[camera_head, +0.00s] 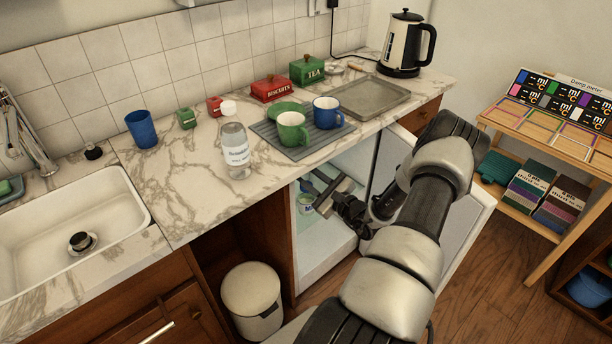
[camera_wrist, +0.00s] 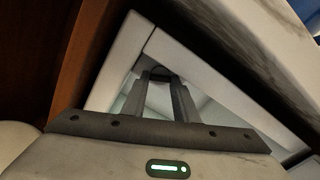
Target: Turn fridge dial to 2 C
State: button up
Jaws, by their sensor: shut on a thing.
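The small fridge (camera_head: 322,257) stands under the counter, and its white door (camera_head: 457,240) is open to the right. My gripper (camera_head: 318,196) reaches into the upper part of the fridge. In the wrist view my gripper (camera_wrist: 159,78) has its two fingers close together on a small dark thing at the top of the opening, apparently the fridge dial (camera_wrist: 158,71). The fingers hide most of the dial. Its markings and setting cannot be read in either view. The fridge's pale frame (camera_wrist: 205,68) surrounds the fingers in the wrist view.
The marble counter edge (camera_head: 262,187) runs just above the fridge. A clear labelled bottle (camera_head: 236,151) and a grey mat (camera_head: 262,131) with two mugs stand near it. A pale bin (camera_head: 252,294) is left of the fridge. A wooden shelf (camera_head: 546,140) stands right, beyond open floor.

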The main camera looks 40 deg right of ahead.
jog(key=shift+n, duration=0.5)
jog(key=o, duration=1.1)
jog(key=shift+c, duration=0.2)
